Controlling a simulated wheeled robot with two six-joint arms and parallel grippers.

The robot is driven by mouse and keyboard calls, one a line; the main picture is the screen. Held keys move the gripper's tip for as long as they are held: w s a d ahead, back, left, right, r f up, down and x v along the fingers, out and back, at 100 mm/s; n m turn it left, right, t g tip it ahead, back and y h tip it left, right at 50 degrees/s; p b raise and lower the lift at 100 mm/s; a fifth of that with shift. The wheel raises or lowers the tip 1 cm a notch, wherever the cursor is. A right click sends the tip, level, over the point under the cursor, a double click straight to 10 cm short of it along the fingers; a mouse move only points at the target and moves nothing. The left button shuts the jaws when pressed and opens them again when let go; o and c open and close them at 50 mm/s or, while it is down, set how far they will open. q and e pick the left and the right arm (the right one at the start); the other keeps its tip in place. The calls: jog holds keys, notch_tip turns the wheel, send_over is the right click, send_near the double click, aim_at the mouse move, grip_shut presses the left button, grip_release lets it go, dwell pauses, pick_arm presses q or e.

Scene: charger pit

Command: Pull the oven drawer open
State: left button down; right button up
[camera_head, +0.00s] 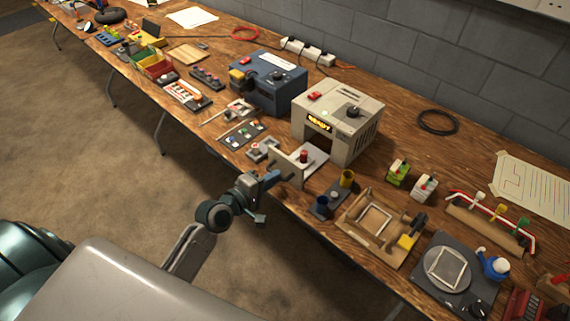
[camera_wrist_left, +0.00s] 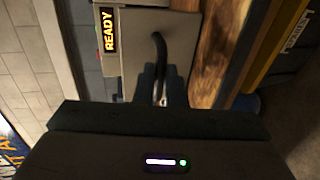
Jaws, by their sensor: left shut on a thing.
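The oven is a beige box (camera_head: 340,108) with a lit READY sign, a red button and a dark knob, on the wooden bench. Its drawer (camera_head: 316,152) stands out from the front, showing a pale tray with a red piece on it. The upright drawer front (camera_head: 293,168) faces my left gripper (camera_head: 276,176). In the wrist view the drawer front (camera_wrist_left: 137,52) carries a dark curved handle (camera_wrist_left: 161,52). The fingers of my left gripper (camera_wrist_left: 160,88) are shut on this handle; the contact is partly hidden. My right gripper is not in view.
A blue-grey box (camera_head: 268,82) stands left of the oven. A dark holder with blue and yellow cups (camera_head: 331,199) and a wooden fixture (camera_head: 385,225) sit close right of the drawer. Small parts (camera_head: 262,149) lie to its left. The floor before the bench is clear.

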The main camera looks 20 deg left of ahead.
pick_arm(q)
jog(key=shift+s+a, duration=0.2)
jog(key=shift+s, duration=0.25)
jog(key=c, duration=1.5)
grip_release()
jog(key=p+v, duration=0.1)
jog(key=v, duration=0.9)
jog(key=shift+s, duration=0.35)
jog(key=shift+a, duration=0.1)
